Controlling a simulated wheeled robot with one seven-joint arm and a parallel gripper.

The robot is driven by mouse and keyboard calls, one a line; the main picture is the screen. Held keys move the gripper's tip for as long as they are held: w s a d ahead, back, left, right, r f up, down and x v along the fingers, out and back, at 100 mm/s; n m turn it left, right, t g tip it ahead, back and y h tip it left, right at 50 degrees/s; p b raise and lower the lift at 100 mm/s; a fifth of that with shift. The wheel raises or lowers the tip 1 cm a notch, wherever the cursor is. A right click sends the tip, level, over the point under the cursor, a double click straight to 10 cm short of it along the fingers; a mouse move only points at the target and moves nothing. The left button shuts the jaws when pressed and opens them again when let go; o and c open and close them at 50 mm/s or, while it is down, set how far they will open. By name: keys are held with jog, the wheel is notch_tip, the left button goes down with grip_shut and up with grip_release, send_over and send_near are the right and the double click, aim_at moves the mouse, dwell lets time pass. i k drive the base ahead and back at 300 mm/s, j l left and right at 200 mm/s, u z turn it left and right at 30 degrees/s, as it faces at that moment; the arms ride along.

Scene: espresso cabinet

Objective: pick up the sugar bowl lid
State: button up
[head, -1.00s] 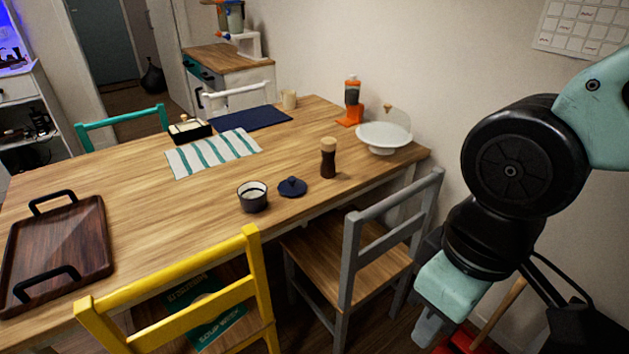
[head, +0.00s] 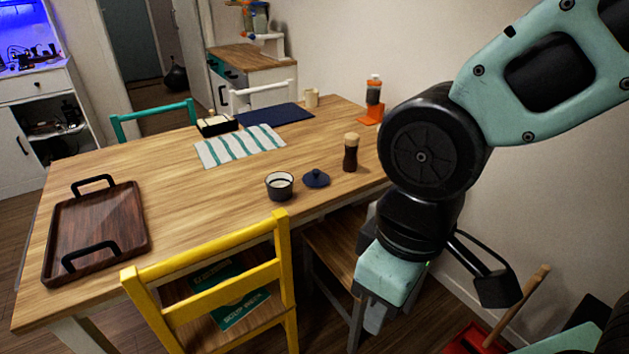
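The sugar bowl lid (head: 316,179) is a small dark blue disc with a knob on top. It lies on the wooden table near its front edge, in the head view. The sugar bowl (head: 280,187) is dark grey with white inside and stands open just left of the lid, apart from it. My gripper (head: 375,316) is at the lower end of my arm, in front of the table's edge, right of and below the lid in the picture. Its fingers are not clearly seen, so I cannot tell whether it is open or shut.
A yellow chair (head: 215,255) and a grey chair (head: 335,245) stand at the table's near side. A wooden tray (head: 125,200) is at the left. A striped cloth (head: 240,146) lies behind. The table middle is clear.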

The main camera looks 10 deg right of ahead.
aim_at(316, 178)
jog(key=i+j+z, duration=0.45)
jog(key=i+j, duration=0.65)
jog(key=i, duration=0.1)
